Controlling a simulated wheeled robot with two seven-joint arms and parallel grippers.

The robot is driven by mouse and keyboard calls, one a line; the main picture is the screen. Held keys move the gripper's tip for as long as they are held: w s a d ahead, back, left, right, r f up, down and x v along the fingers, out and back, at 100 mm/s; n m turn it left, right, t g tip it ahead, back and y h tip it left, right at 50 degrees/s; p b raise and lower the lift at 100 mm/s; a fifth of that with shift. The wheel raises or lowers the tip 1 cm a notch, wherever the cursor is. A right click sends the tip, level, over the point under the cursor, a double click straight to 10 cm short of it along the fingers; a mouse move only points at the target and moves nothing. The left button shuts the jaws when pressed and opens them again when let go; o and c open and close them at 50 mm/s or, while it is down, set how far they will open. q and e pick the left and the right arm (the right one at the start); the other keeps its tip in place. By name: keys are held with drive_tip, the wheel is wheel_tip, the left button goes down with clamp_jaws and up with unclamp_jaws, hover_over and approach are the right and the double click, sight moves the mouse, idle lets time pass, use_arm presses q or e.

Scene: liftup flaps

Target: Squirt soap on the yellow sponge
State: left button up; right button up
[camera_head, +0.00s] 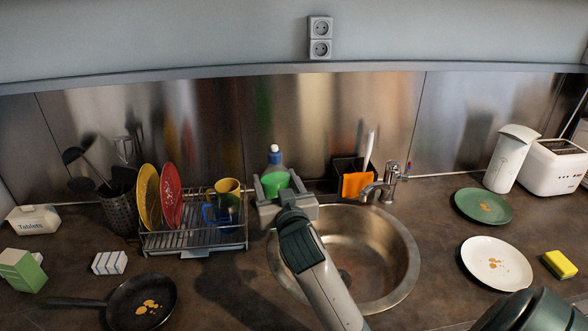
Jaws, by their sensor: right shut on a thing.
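The yellow sponge (560,264), with a dark green side, lies on the counter at the far right. The soap bottle (275,160) stands upright behind the sink's left rim. My right gripper (277,187) reaches over the sink and is shut on the soap bottle, one finger on each side. The bottle's base is hidden behind the gripper, so I cannot tell whether it touches the counter. My left gripper is out of view.
The sink (398,262) lies below my arm, with a faucet (388,184) behind it. A dish rack (195,240) stands left of the bottle. A green plate (483,205) and a white plate (497,262) lie between sink and sponge. A pan (140,302) lies front left.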

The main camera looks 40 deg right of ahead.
drive_tip(key=s+a+f+n+y, duration=0.2)
drive_tip(key=s+a+y, duration=0.1)
drive_tip(key=a, duration=0.5)
drive_tip(key=s+a+f+n+t+y+b, duration=0.1)
drive_tip(key=s+a+f+n+y, duration=0.1)
drive_tip(key=s+a, duration=0.3)
drive_tip(key=a+f+y, duration=0.1)
drive_tip(key=a, duration=0.3)
drive_tip(key=shift+s+a+f+y, duration=0.15)
drive_tip(key=shift+a+y, duration=0.1)
drive_tip(key=shift+y, duration=0.05)
